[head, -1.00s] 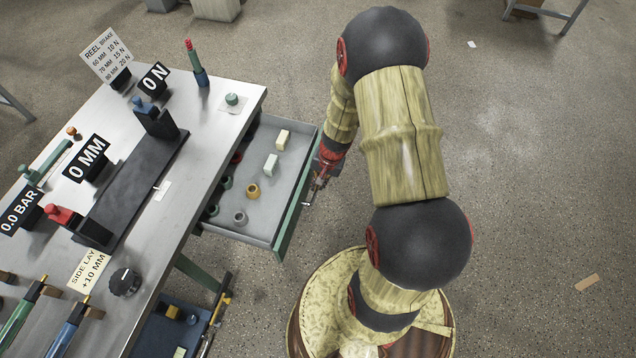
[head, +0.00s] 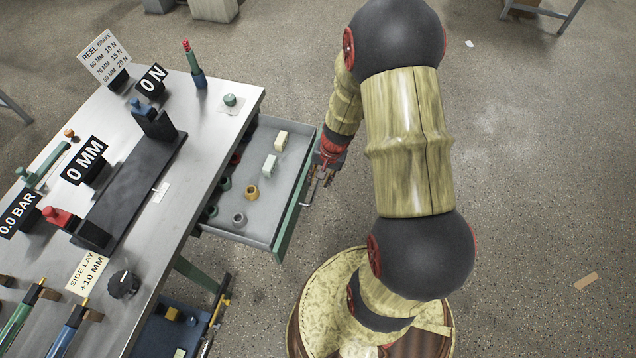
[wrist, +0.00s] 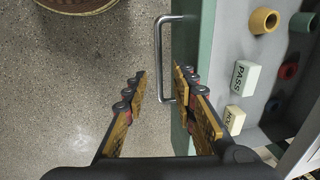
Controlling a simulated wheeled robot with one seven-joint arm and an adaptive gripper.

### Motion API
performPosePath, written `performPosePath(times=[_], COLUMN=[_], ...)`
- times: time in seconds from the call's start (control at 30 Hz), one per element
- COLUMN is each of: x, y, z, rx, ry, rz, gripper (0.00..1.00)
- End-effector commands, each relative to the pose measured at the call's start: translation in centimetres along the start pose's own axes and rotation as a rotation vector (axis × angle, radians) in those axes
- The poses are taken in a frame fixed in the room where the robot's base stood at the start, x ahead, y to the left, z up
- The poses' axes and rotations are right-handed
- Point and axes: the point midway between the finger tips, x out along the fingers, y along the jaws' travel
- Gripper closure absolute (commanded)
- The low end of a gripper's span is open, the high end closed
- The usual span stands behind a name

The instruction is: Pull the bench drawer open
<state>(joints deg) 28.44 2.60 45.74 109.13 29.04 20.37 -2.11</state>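The bench drawer (head: 262,232) stands pulled out from under the steel bench, its grey inside showing and its green front (head: 291,215) facing my arm. The drawer's metal bar handle shows in the wrist view (wrist: 159,50), running along the green front (wrist: 187,60). My gripper (head: 316,187) is beside the drawer front at the handle. In the wrist view my gripper (wrist: 160,80) has its two fingers apart, with a gap between the tips. The lower end of the handle lies in line with that gap; I cannot tell whether a finger touches it.
The drawer holds white blocks (head: 269,164), a yellow ring (head: 252,191) and several other small parts. The bench top (head: 220,125) carries signs and fixtures. A blue tray (head: 165,335) sits low under the bench.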

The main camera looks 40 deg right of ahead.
Motion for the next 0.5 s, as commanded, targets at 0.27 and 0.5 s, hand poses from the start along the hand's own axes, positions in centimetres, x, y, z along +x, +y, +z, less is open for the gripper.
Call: performPosePath(times=[0.27, 0.5], x=[-5.5, -7.6], y=[0.0, 0.0], z=[-0.1, 0.0], rx=[0.0, 0.0], ry=[0.003, 0.001], rz=[0.0, 0.001], gripper=[0.73, 0.73])
